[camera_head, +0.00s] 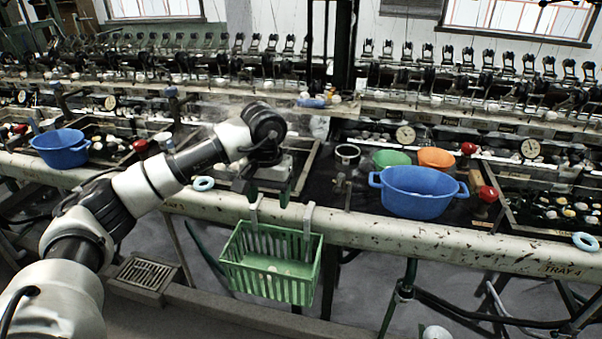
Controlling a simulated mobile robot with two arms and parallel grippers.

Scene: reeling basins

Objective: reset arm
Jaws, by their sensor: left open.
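My left arm comes in from the left and reaches over the front rail. My left gripper (268,194) points down with its two dark fingers apart, and nothing shows between them. It is just above the green basket (268,279), which hangs by hooks on the front of the rail. A few pale pieces lie in the basket. My right gripper is not in view.
A blue tub (415,196) stands right of the gripper, with a green bowl (391,159) and an orange bowl (436,157) behind it. Another blue tub (62,150) is at the left. The pale rail (380,233) runs along the front.

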